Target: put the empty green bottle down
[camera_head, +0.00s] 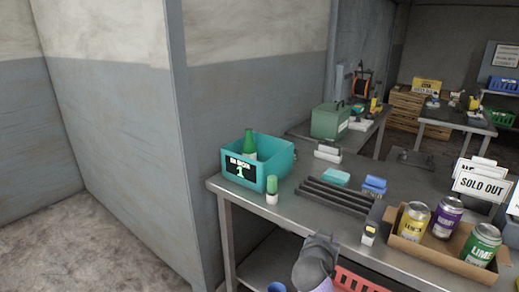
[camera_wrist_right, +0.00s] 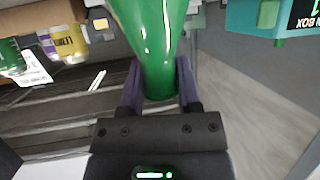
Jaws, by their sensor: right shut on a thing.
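A green bottle (camera_wrist_right: 155,45) fills the middle of the right wrist view. My right gripper (camera_wrist_right: 159,82) is shut on it, with one dark finger on each side. The bottle's far end runs out of the top of that view. I cannot make out this held bottle in the head view, where part of my right arm shows at the bottom edge. Another green bottle (camera_head: 249,143) stands in the teal bin (camera_head: 273,175) at the left end of the metal table. The bin also shows in the wrist view (camera_wrist_right: 300,18). My left gripper is not in view.
A small green-and-white container (camera_head: 272,190) stands in front of the bin. A dark ridged rack (camera_head: 334,194) lies to its right. A cardboard box (camera_head: 434,255) with yellow, purple and green cans stands at the right. A little bare tabletop (camera_head: 304,218) shows along the front edge.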

